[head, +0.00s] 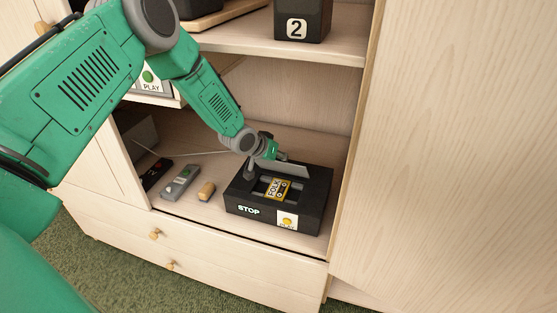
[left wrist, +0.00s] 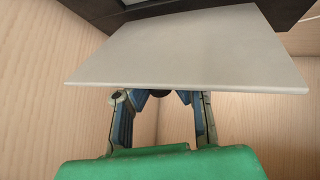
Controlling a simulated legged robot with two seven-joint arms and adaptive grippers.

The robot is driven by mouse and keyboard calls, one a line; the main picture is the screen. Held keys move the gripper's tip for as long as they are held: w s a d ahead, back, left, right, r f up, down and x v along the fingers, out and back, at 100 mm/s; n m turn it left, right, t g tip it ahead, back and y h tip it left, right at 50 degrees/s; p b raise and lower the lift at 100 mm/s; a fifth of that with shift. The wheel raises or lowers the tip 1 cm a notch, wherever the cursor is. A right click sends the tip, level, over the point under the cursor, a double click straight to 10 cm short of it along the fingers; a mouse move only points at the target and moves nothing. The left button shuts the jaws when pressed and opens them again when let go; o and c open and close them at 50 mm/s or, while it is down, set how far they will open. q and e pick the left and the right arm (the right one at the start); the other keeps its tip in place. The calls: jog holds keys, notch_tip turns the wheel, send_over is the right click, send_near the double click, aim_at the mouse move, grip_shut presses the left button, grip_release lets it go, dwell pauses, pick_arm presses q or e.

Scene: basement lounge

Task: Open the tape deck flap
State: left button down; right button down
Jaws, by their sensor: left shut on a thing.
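The tape deck (head: 312,205) is a black box on the lower shelf, marked STOP, with a yellow button on a white PLAY plate. A cassette marked FOLK (head: 277,188) shows in its top opening. The pale grey flap (head: 290,168) stands raised at the back of the opening. In the left wrist view the flap (left wrist: 190,50) is a broad plate across the top. My left gripper (head: 277,157) is at the flap's upper edge, shut on it. In the left wrist view the gripper (left wrist: 160,94) shows its fingers at the near edge, the tips partly hidden by the plate. My right gripper is not in view.
A grey remote (head: 181,183), a dark remote (head: 155,174) and a small wooden peg (head: 206,191) lie left of the deck. A black box marked 2 (head: 303,20) stands on the shelf above. The cabinet's side panel (head: 347,150) is close on the right.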

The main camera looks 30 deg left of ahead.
pick_arm(q)
jog(key=w, duration=0.1)
jog(key=w+a+r+b, duration=0.1)
jog(key=w, duration=0.1)
jog(key=shift+a+r+g, duration=0.1)
jog(key=shift+r+g, duration=0.1)
jog(key=shift+g, duration=0.1)
jog(key=w+a+g+b, duration=0.1)
jog(key=w+g+b, duration=0.1)
jog(key=w+b, duration=0.3)
jog(key=shift+w+a+n, duration=0.3)
jog(key=shift+w, duration=0.6)
jog(key=shift+f, duration=0.15)
dwell(1.1)
jog(key=c, duration=1.6)
grip_release()
jog(key=shift+a, duration=0.1)
jog(key=shift+o, duration=0.9)
jog(key=shift+f, duration=0.2)
